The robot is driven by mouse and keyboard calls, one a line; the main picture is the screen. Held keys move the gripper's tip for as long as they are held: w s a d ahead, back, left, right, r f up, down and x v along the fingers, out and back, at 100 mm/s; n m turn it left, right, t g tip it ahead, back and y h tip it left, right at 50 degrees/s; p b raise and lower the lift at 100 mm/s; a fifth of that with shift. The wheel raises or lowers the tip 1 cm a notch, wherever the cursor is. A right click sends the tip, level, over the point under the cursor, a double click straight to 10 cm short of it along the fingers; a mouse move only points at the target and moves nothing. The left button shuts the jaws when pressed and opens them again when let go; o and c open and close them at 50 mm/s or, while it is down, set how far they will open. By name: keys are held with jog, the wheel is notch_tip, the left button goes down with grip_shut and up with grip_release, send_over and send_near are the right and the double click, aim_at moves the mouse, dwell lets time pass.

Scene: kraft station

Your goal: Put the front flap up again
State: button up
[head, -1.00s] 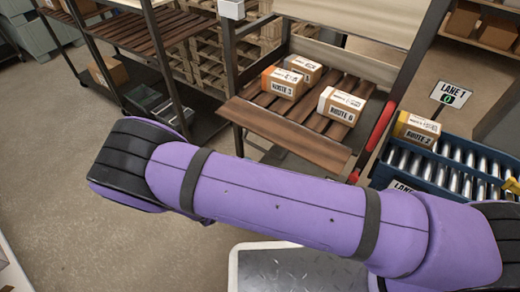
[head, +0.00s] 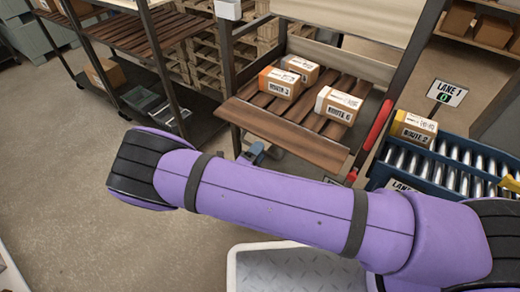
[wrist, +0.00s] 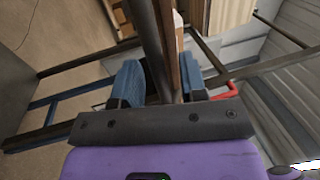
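The front flap (head: 285,134) is a brown wooden board at the front of the slatted shelf. In the head view it hangs outward and down. My gripper (head: 255,152) shows only as a small blue part just below the flap's front edge, with my purple arm in front. In the wrist view, my gripper's two blue fingers (wrist: 161,82) are spread apart. A long dark and brown board edge, seemingly the flap (wrist: 168,50), runs between them. I cannot tell whether either finger touches it.
Several cartons stand on the slatted shelf (head: 305,112), including a Route 6 carton (head: 338,105). A blue roller conveyor (head: 440,165) with a carton lies further right. Open floor lies left.

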jog(key=shift+w+d+r, duration=0.15)
jog(key=shift+w+d, duration=0.15)
jog(key=shift+c, duration=0.2)
grip_shut()
jog(key=shift+r, duration=0.1)
